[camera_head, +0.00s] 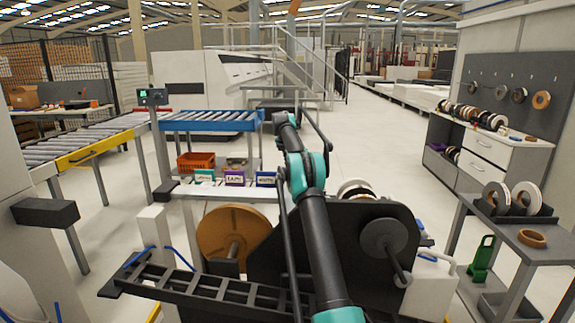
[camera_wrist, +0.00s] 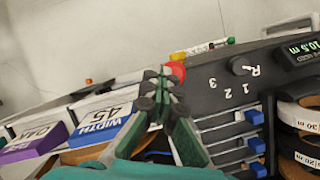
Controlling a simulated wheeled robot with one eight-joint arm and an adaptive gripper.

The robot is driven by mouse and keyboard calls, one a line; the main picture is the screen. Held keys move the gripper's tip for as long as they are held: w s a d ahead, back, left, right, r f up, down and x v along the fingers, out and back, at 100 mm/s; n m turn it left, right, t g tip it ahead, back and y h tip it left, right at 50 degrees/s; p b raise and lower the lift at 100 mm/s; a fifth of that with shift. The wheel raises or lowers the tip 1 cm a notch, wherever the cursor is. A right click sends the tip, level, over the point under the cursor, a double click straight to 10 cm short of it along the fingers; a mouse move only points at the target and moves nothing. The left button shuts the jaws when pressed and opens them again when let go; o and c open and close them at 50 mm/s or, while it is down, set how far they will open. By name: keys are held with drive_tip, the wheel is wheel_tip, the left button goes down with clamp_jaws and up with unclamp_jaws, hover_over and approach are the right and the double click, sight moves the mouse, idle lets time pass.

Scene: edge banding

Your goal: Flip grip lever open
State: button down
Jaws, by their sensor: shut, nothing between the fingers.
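My gripper (camera_wrist: 163,78) shows in the wrist view with its dark fingers drawn together and nothing held. Its tips are in front of, or beside, a small red rounded part (camera_wrist: 178,70) at the left end of a dark panel (camera_wrist: 215,76). I cannot tell whether they touch. Which part is the grip lever is not clear; the red part may belong to it, and its position cannot be read. In the head view my arm covers the middle of the dark machine (camera_head: 340,245), and my fingertips are hidden.
The panel carries a selector knob (camera_wrist: 240,66), a lit display (camera_wrist: 302,51) and several blue-tipped sliders (camera_wrist: 254,117). A blue WIDTH box (camera_wrist: 106,130) and a purple box (camera_wrist: 32,147) sit to the left. Banding rolls (camera_wrist: 300,118) stand at right. A brown reel (camera_head: 222,232) is on the machine's left.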

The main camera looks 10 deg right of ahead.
drive_tip(key=shift+d, duration=0.1)
drive_tip(key=v, duration=1.2)
